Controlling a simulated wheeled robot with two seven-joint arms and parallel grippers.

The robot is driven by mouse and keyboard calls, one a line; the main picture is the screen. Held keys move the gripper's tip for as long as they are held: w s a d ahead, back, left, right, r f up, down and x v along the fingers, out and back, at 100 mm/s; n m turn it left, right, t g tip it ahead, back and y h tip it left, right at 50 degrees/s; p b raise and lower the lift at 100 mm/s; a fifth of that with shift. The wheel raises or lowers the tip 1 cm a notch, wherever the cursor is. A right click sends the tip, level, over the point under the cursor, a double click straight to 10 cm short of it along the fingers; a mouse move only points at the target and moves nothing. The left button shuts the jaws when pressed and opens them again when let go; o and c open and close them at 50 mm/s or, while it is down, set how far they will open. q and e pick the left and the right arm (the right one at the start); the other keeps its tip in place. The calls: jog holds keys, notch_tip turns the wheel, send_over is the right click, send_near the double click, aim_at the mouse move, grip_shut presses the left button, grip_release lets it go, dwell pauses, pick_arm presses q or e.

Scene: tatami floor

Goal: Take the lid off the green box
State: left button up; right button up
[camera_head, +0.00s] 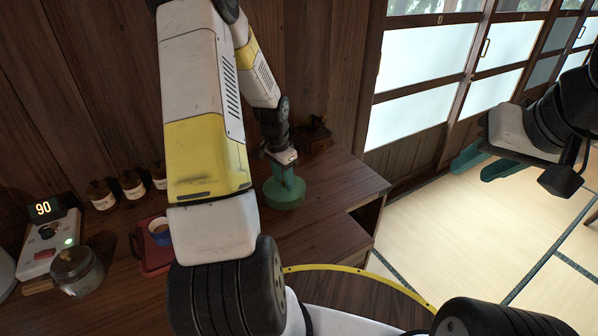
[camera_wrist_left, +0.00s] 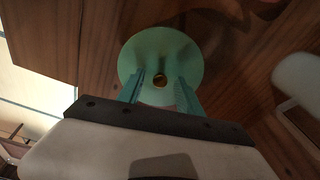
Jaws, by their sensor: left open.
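The green box (camera_head: 285,198) is round and stands on the dark wooden counter, near its right end. My left gripper (camera_head: 283,178) points down over the box. In the left wrist view its teal fingers (camera_wrist_left: 160,79) are open, one on each side of the knob, with gaps visible. Whether the fingertips touch the lid I cannot tell. My right gripper (camera_head: 470,173) is open and empty, well to the right over the tatami.
On the left of the counter are a glass pot (camera_head: 76,270), a device showing 90 (camera_head: 43,210), several small jars (camera_head: 131,184) and a red tray (camera_head: 150,262) with a blue cup (camera_head: 160,232). A dark object (camera_head: 315,132) stands behind the box. The counter's right edge is close.

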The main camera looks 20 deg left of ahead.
pick_arm(q)
jog(key=shift+c, duration=0.2)
grip_shut()
jog(key=shift+r, duration=0.1)
